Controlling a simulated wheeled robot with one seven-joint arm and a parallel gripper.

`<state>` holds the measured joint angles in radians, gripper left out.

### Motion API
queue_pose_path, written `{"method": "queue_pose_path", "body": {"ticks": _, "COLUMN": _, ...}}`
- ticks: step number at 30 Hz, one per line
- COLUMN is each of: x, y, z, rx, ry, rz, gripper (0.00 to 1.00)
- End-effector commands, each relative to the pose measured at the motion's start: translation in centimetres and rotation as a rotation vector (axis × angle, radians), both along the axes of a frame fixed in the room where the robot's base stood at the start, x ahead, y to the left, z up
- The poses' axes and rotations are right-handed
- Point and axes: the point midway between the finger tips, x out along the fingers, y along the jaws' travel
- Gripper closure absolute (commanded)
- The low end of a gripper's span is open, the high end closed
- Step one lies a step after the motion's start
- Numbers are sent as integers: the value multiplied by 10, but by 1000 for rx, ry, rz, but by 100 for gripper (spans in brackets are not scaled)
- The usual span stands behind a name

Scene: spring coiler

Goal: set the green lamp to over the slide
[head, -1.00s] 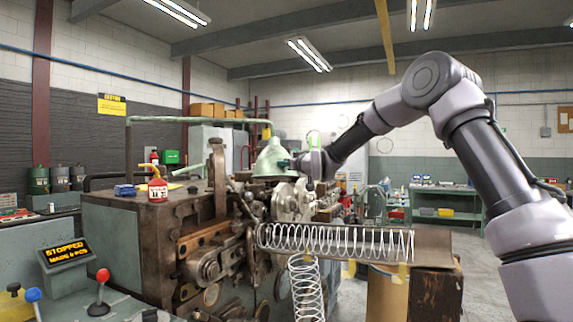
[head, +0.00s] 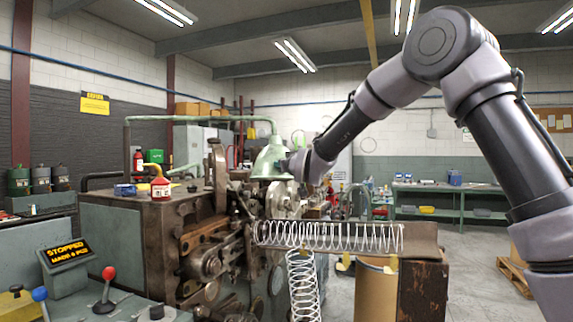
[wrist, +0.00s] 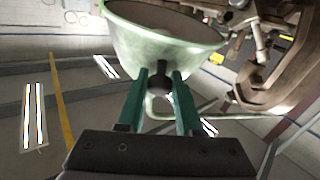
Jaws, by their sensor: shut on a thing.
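The green lamp (head: 270,162), a bell-shaped shade, hangs from a green pipe arm (head: 195,119) above the coiling machine (head: 150,225). Its shade also shows large in the wrist view (wrist: 160,38). My gripper (head: 289,166) is at the right side of the shade. In the wrist view its two green fingers (wrist: 160,78) are shut on a dark knob (wrist: 160,82) on the lamp. In the head view the lamp is above the round metal head of the machine. A brown slide-like ledge (head: 424,233) extends right from the machine, to the right of the lamp.
A long coil spring (head: 330,236) lies along the ledge, and another spring (head: 302,285) hangs below it. A red bottle (head: 160,188) and a blue box (head: 125,190) stand on the machine top. A lever panel (head: 85,270) is at front left.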

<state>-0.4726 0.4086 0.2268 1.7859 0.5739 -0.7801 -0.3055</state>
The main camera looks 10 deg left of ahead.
Motion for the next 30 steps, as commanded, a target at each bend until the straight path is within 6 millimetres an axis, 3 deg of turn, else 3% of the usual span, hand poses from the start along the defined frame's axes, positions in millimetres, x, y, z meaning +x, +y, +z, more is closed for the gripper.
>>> {"method": "queue_pose_path", "body": {"ticks": 1, "x": -19, "y": 9, "z": 3, "rx": 2, "ry": -4, "rz": -2, "gripper": 100}}
{"method": "queue_pose_path", "body": {"ticks": 3, "x": -35, "y": 8, "z": 3, "rx": 3, "ry": -4, "rz": -31, "gripper": 100}}
{"method": "queue_pose_path", "body": {"ticks": 15, "x": -122, "y": 11, "z": 3, "rx": 4, "ry": -5, "rz": -192, "gripper": 100}}
{"method": "queue_pose_path", "body": {"ticks": 20, "x": -135, "y": 10, "z": 3, "rx": 0, "ry": -4, "rz": -221, "gripper": 100}}
{"method": "queue_pose_path", "body": {"ticks": 29, "x": -135, "y": 9, "z": 3, "rx": -1, "ry": -2, "rz": -226, "gripper": 100}}
{"method": "queue_pose_path", "body": {"ticks": 30, "x": -135, "y": 8, "z": 3, "rx": -1, "ry": -2, "rz": -226, "gripper": 54}}
